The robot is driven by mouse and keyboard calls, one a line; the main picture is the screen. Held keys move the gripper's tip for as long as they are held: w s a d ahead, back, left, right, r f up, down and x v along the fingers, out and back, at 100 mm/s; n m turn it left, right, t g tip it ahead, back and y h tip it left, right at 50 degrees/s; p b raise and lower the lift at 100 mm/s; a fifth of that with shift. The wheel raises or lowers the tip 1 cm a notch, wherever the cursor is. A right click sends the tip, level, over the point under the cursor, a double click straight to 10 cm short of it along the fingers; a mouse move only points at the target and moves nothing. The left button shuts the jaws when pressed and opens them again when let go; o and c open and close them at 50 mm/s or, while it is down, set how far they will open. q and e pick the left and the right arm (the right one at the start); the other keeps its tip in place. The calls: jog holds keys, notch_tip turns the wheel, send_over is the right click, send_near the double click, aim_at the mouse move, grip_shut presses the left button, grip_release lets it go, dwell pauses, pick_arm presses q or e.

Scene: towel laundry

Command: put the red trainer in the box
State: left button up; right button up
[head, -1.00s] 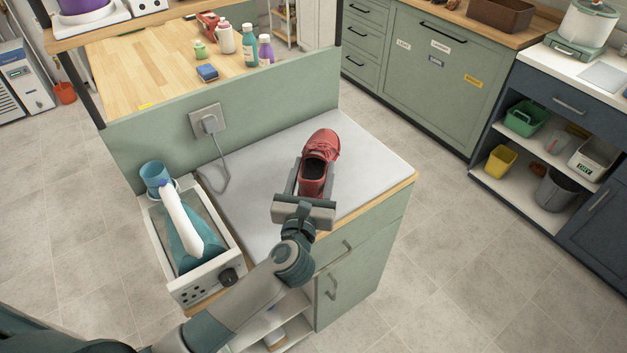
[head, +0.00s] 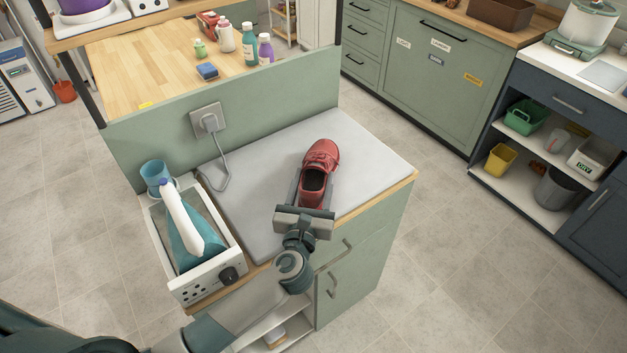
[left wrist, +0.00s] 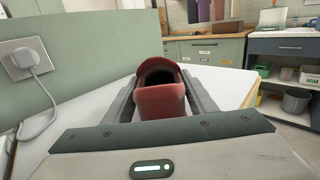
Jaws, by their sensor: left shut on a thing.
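The red trainer (head: 321,158) is between the fingers of my left gripper (head: 312,188), over the grey pad on the green cabinet, toe pointing away from me. The gripper is shut on its heel end. I cannot tell whether the sole touches the pad. In the left wrist view the trainer's heel and dark opening (left wrist: 161,100) sit between the two fingers. A brown open container (head: 500,14) stands on the far counter at the top right; I cannot tell whether it is the box. My right gripper is out of view.
The grey pad (head: 375,150) is otherwise clear. An iron (head: 185,230) stands in a white holder at the left, beside a blue cup (head: 155,173). A plug and cord (head: 211,122) hang from the green panel. Bottles stand on the wooden table (head: 150,60) behind.

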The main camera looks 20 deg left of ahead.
aim_at(309, 202)
pick_arm(q)
jog(key=o, duration=1.2)
jog(key=shift+f, duration=0.1)
jog(key=shift+s+d, duration=0.1)
jog(key=shift+s, duration=0.3)
jog(key=s+b, duration=0.1)
jog(key=s, duration=0.2)
jog(key=s+b, duration=0.1)
jog(key=s, duration=0.2)
jog(key=s+d+b, duration=0.1)
jog(key=s, duration=0.3)
jog(key=shift+d, duration=0.1)
jog(key=shift+s, duration=0.55)
